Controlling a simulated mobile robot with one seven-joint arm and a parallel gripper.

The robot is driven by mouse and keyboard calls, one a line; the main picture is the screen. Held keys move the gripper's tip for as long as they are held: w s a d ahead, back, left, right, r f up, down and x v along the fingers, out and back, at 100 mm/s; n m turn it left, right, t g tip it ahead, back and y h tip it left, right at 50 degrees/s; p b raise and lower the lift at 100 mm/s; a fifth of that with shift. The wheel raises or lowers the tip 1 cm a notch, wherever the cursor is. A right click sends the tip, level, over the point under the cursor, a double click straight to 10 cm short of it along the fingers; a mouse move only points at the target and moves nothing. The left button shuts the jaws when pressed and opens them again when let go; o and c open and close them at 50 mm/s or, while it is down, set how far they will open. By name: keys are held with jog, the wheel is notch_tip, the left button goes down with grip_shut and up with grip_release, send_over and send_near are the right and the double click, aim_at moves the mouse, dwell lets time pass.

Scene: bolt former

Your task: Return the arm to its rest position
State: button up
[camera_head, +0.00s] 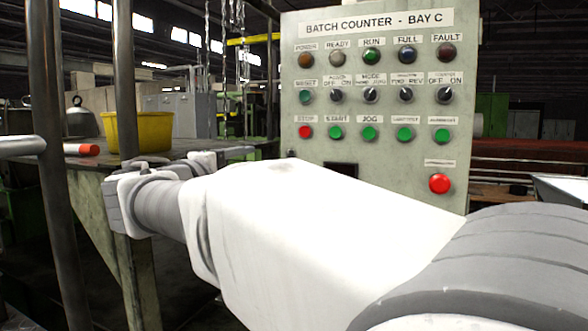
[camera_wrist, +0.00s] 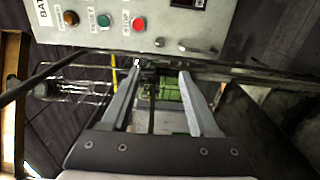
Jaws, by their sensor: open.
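In the head view my white and grey arm reaches from the lower right across to the left, in front of a grey-green panel (camera_head: 465,75) headed "BATCH COUNTER - BAY C". The panel (camera_wrist: 240,15) also shows at the top of the wrist view, turned sideways, beyond the fingertips.
A yellow bin (camera_head: 140,132) stands on the workbench behind my arm's far end. Upright metal posts (camera_head: 124,75) rise at the left. A red emergency-style button (camera_head: 439,184) sits low on the panel, just above my arm. Chains (camera_head: 224,45) hang behind the panel's left edge.

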jog(key=s+d+f+m+g+p, duration=0.1)
jog(key=s+d+f+m+g, duration=0.15)
jog(key=d, duration=0.45)
jog(key=s+d+f+m+g+p, duration=0.1)
jog(key=s+d+f+g, duration=0.15)
jog(key=d, duration=0.55)
jog(key=s+d+f+m+g+p, duration=0.2)
jog(key=d+f+g, duration=0.15)
jog(key=d, duration=0.35)
jog(key=s+d+f+m+g+y+p, duration=0.1)
jog(key=s+d+f+m+y+p, duration=0.1)
jog(key=s, duration=0.8)
jog(key=s+d+f+m+g+y+p, duration=0.2)
jog(key=s+f+m+y, duration=0.2)
jog(key=s+f+m, duration=0.2)
jog(key=s+f, duration=0.2)
jog(key=s, duration=0.2)
jog(key=shift+f+m, duration=0.2)
jog(key=shift+m, duration=0.15)
jog(key=shift+o, duration=0.3)
jog(key=shift+a, duration=0.1)
